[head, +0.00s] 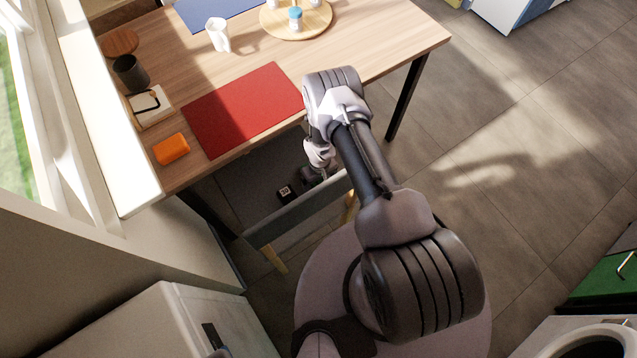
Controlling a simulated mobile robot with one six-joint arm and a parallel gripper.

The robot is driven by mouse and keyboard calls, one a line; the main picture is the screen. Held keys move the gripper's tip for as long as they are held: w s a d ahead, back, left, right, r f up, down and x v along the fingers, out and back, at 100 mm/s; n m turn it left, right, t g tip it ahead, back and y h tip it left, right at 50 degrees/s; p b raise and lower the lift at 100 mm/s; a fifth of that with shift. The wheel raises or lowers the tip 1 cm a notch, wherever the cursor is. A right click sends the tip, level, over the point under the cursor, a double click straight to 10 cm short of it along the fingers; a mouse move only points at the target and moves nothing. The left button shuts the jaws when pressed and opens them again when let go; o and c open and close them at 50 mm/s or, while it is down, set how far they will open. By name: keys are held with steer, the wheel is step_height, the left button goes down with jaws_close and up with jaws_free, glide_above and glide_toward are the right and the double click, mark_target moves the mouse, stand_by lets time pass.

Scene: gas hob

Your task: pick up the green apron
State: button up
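No green apron can be clearly made out. A flat green surface (603,280) with a pale handle-like piece shows at the lower right edge; I cannot tell if it is cloth or a cabinet front. My gripper (312,178) is low beside the table's front edge, above the chair, far from that green surface. It is small, dark and partly hidden by my arm, so its fingers cannot be read.
The wooden table (380,45) holds a red mat (243,108), an orange block (171,148), a dark cup (130,73), a white cup (218,34) and a round board (270,22). A chair (295,211) stands at its front. Open floor (510,170) lies to the right.

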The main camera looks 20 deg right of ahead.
steer(key=shift+r, duration=0.1)
steer(key=c, duration=1.6)
